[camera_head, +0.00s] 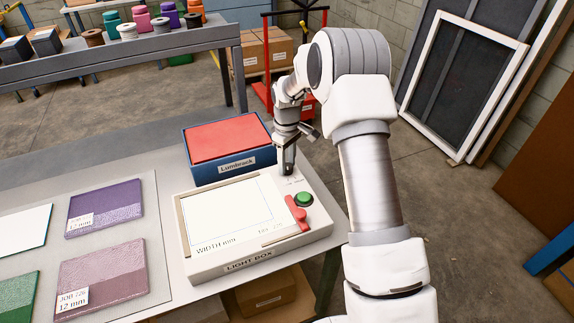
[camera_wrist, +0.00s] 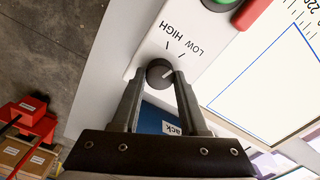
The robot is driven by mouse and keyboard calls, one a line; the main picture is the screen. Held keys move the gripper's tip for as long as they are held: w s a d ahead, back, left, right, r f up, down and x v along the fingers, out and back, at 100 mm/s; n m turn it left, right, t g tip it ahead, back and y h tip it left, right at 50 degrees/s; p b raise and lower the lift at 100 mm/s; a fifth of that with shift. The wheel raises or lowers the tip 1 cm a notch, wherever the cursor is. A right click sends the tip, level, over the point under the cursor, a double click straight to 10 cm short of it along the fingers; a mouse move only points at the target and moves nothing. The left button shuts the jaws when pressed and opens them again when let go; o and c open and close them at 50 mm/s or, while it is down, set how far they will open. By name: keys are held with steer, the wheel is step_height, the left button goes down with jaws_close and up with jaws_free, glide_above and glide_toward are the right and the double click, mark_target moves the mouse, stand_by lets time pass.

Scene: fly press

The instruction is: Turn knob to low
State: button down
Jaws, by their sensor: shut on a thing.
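The light box (camera_head: 265,255) lies on the table with a lit white panel on top. Its dark round knob (camera_wrist: 159,72) shows in the wrist view beside the printed words LOW and HIGH and two short tick marks. My gripper (camera_wrist: 156,78) has one finger on either side of the knob and is shut on it.
A green button (camera_head: 303,199) and a red lever (camera_head: 297,215) sit near the knob on the light box. A blue box with a red top (camera_head: 229,141) stands close behind. Colored sample plates (camera_head: 104,208) lie to the left.

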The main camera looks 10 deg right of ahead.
mark_target(287, 165)
steer(key=shift+m, duration=1.2)
steer(key=shift+c, duration=2.2)
jaws_free()
steer(key=shift+b, duration=0.3)
steer(key=shift+r, duration=0.1)
step_height(287, 165, up, 17)
steer(key=shift+r, duration=0.15)
